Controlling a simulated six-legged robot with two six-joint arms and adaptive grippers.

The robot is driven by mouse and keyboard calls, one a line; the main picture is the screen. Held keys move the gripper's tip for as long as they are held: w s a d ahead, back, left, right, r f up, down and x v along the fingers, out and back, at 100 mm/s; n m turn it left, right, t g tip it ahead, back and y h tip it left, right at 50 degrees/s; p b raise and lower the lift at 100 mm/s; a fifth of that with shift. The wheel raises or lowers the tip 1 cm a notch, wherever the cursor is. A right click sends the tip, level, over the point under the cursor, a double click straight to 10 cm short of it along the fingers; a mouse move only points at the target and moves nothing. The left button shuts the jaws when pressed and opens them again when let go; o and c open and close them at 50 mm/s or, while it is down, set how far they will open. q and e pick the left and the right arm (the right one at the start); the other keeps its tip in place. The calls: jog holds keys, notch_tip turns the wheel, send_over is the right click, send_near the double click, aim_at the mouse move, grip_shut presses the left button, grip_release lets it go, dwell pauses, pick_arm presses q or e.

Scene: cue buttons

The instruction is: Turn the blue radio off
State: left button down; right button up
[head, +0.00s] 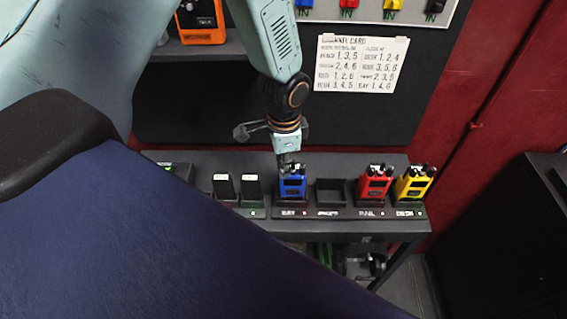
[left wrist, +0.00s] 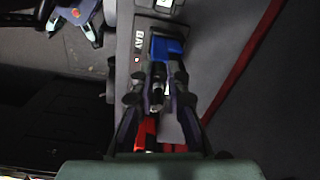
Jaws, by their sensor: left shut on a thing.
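The blue radio (head: 292,186) stands upright in its charger slot labelled BAY on the dark shelf. My left gripper (head: 286,164) comes down from above onto the top of this radio. In the left wrist view the blue radio (left wrist: 167,48) lies just beyond the fingers, beside the BAY label. My left gripper (left wrist: 158,90) is shut on a small dark upright part on the radio's top, which looks like its knob. The fingers partly hide it, so its setting cannot be read. My right gripper is not in view.
A red radio (head: 374,182) and a yellow radio (head: 413,183) stand to the right, past an empty slot (head: 330,193). A white card (head: 361,64) with numbers hangs on the panel behind.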

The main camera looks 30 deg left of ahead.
pick_arm(q)
jog(key=c, duration=1.3)
grip_release()
jog(key=shift+r, duration=0.1)
jog(key=shift+r, duration=0.3)
notch_tip(320, 180, up, 11)
jog(key=shift+s+d+r, duration=0.1)
jog(key=shift+s, duration=0.1)
